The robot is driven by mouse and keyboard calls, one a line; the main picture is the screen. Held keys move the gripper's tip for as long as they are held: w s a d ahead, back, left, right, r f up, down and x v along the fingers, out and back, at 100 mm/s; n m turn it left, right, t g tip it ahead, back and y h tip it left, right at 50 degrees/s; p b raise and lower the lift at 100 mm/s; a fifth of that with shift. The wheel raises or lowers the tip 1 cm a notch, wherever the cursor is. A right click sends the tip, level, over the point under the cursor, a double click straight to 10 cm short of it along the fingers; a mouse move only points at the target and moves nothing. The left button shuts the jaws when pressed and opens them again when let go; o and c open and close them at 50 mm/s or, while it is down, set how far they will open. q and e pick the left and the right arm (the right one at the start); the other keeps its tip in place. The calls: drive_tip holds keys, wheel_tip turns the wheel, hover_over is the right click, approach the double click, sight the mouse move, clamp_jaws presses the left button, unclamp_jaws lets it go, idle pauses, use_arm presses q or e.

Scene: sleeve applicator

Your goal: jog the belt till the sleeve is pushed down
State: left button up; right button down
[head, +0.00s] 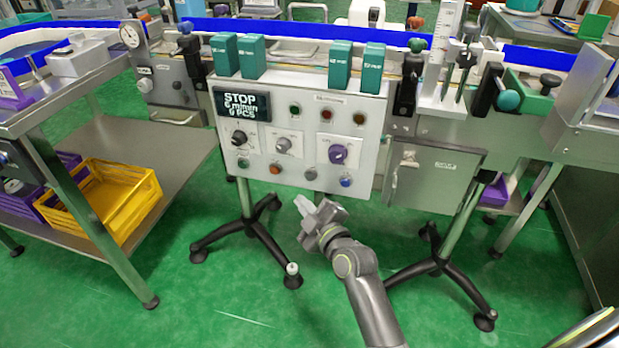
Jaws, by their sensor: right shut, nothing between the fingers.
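A grey control panel (315,125) stands on legs in front of the conveyor. Its display (242,104) reads STOP above smaller lines that are hard to read. The panel carries a black knob (239,138), a grey knob (283,145), a purple knob (338,154) and a row of coloured buttons, among them a blue one (346,181) and an orange one (275,169). My right gripper (308,205) is shut and empty, just below the panel's lower edge and apart from it. Teal cartons (224,54) stand behind the panel's top. I cannot make out the sleeve. My left gripper is out of view.
A blue-banded conveyor (300,28) runs across the back. A grey cabinet (433,175) hangs right of the panel. A steel trolley (150,150) with a yellow crate (110,200) stands at left. Black-footed stand legs (250,232) flank my arm; the green floor between is open.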

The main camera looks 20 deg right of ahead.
idle(0.8)
use_arm(q)
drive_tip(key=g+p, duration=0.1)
drive_tip(key=p, duration=0.2)
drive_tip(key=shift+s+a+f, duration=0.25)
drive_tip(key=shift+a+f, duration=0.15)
use_arm(e)
drive_tip(key=s+m+t, duration=0.1)
drive_tip(key=s+a+m+t, duration=0.1)
drive_tip(key=m+t, duration=0.1)
drive_tip(key=s+a+m+t, duration=0.1)
drive_tip(key=shift+a+f+m, duration=0.15)
drive_tip(key=shift+f+m, duration=0.15)
drive_tip(key=shift+m, duration=0.1)
